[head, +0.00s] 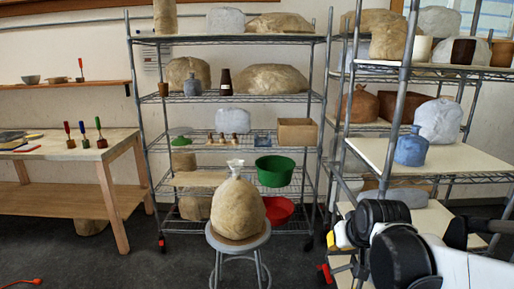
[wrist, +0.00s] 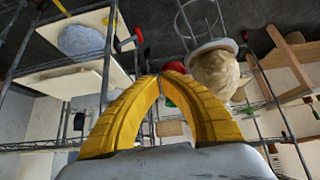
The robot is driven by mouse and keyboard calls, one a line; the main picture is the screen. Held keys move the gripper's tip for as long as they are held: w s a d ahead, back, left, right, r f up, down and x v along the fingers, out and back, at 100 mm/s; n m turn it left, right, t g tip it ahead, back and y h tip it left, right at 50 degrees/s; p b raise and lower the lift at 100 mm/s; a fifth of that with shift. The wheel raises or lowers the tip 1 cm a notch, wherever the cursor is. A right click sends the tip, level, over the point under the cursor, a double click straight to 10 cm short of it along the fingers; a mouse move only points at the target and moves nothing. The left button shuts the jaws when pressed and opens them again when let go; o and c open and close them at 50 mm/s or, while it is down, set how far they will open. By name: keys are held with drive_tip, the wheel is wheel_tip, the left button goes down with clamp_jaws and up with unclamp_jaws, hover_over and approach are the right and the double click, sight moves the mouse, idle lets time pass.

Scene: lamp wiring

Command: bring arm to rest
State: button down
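My gripper (wrist: 156,77) shows in the wrist view, with its two yellow fingers curving together so the tips meet. Nothing shows between them. In the head view my arm is folded at the lower right, with black joints and a white link in front of the right shelf. A small yellow part of it shows at its left end. A round tan clay lamp body (head: 238,208) with a white neck piece (head: 235,168) stands on a grey metal stool (head: 238,237). The wrist view is turned over and shows the lamp body (wrist: 214,74) hanging from the stool seat (wrist: 212,49).
A wire shelf (head: 229,97) with wrapped clay lumps, a green bowl (head: 275,170) and a red bowl (head: 278,211) stands behind the stool. A second shelf (head: 388,158) is close to my arm. A wooden bench (head: 118,158) with tools stands left. Floor between bench and stool is clear.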

drive_tip(key=s+a, duration=0.2)
drive_tip(key=s, duration=1.8)
drive_tip(key=shift+a+f+g, duration=0.2)
drive_tip(key=shift+f+g, duration=0.1)
drive_tip(key=shift+g, duration=0.1)
idle(5.6)
